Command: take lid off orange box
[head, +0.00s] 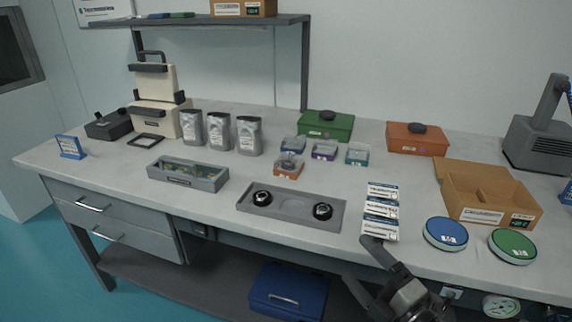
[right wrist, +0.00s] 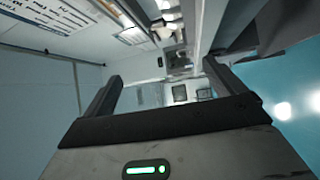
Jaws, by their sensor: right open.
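An orange box (head: 417,143) stands at the back right of the table in the head view. Its lid is on, with a dark knob (head: 417,128) on top. A much smaller orange box (head: 288,170) with a clear top sits near the table's middle. My right gripper (head: 358,262) is open and empty at the table's front edge, well in front of both boxes and below the white labelled packets. Its two fingers also show spread apart in the right wrist view (right wrist: 160,88), with nothing between them. My left gripper is not in view.
White packets (head: 381,210), a blue disc (head: 446,233) and a green disc (head: 512,246) lie near the front edge. An open cardboard box (head: 467,205) stands at right. A green box (head: 325,126) is left of the large orange box. Small clear-topped boxes (head: 324,151) stand mid-table.

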